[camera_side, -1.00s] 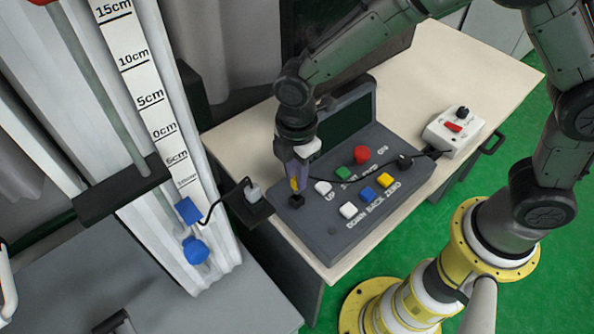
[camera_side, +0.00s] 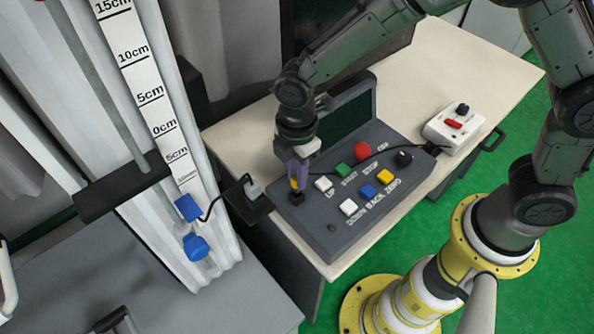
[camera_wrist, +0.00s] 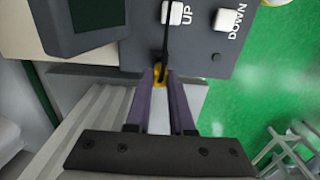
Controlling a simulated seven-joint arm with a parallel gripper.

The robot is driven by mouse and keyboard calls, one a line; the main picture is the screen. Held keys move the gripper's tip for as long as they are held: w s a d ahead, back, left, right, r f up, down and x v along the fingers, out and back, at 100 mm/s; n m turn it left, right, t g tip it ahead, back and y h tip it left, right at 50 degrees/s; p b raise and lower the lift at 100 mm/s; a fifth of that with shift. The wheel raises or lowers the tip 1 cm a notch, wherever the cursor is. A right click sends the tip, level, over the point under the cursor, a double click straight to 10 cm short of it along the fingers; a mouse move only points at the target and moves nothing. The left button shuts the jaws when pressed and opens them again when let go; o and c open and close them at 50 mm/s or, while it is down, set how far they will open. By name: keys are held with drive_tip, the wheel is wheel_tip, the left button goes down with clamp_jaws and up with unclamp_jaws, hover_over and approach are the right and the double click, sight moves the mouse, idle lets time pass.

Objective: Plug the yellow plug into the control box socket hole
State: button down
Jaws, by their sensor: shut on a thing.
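A black block (camera_side: 296,198) is directly below the plug at the box's surface. I cannot tell whether it is the socket or part of the plug. The socket hole itself is not clearly visible.
White, green, red, blue, yellow and black buttons (camera_side: 362,151) cover the box right of my gripper. A white switch box (camera_side: 454,131) stands on the table at the right.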

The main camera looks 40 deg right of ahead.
drive_tip(key=shift+f, duration=0.25)
drive_tip(key=shift+f, duration=1.05)
drive_tip(key=shift+f, duration=0.2)
drive_tip(key=c, duration=0.7)
unclamp_jaws()
wheel_tip(320, 180, up, 14)
drive_tip(key=shift+f, duration=0.1)
